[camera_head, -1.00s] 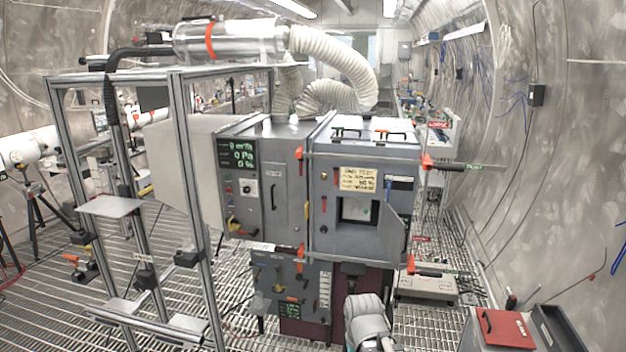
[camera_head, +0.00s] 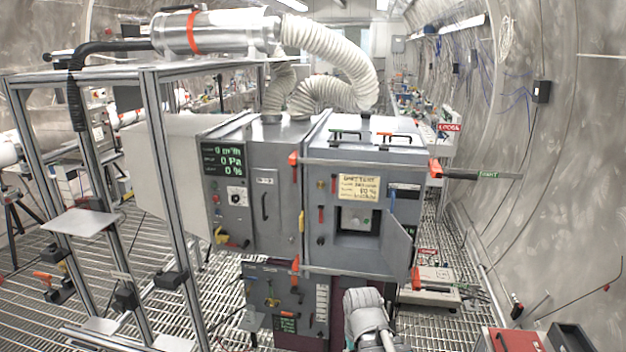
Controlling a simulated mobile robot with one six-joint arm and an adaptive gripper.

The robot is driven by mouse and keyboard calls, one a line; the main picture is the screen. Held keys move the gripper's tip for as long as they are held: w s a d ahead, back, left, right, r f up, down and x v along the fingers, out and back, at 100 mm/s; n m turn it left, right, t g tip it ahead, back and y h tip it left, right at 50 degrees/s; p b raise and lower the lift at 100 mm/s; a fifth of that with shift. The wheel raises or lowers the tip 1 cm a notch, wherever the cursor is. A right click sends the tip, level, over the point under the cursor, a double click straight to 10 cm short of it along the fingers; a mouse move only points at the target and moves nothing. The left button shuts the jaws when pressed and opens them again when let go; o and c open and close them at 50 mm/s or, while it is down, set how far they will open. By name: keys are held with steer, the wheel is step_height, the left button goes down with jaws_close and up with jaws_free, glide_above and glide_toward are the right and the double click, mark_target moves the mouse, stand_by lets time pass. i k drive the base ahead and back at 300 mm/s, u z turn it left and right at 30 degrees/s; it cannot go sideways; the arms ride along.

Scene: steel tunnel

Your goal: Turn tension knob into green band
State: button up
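A grey boxed machine (camera_head: 268,215) stands ahead, with a display and controls on its left panel. I cannot tell for certain which part is the tension knob. A small dial on a white plate (camera_head: 236,197) sits below the display. Bars cross the box front and end at the right in an upper orange block (camera_head: 435,168) and a lower orange block (camera_head: 416,278). A dark rod with a green label (camera_head: 489,175) extends from the upper block. No green band on a dial can be made out. A grey link of my arm shows at the bottom centre; my gripper is not visible.
A metal frame (camera_head: 160,200) stands at the left, close to the machine. A small door (camera_head: 397,238) hangs open on the box front. A red case (camera_head: 512,341) lies at the bottom right. Grated floor (camera_head: 455,330) is free between the machine and that case.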

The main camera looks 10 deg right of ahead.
mark_target(355, 220)
steer(key=i, duration=1.2)
steer(key=u, duration=0.05)
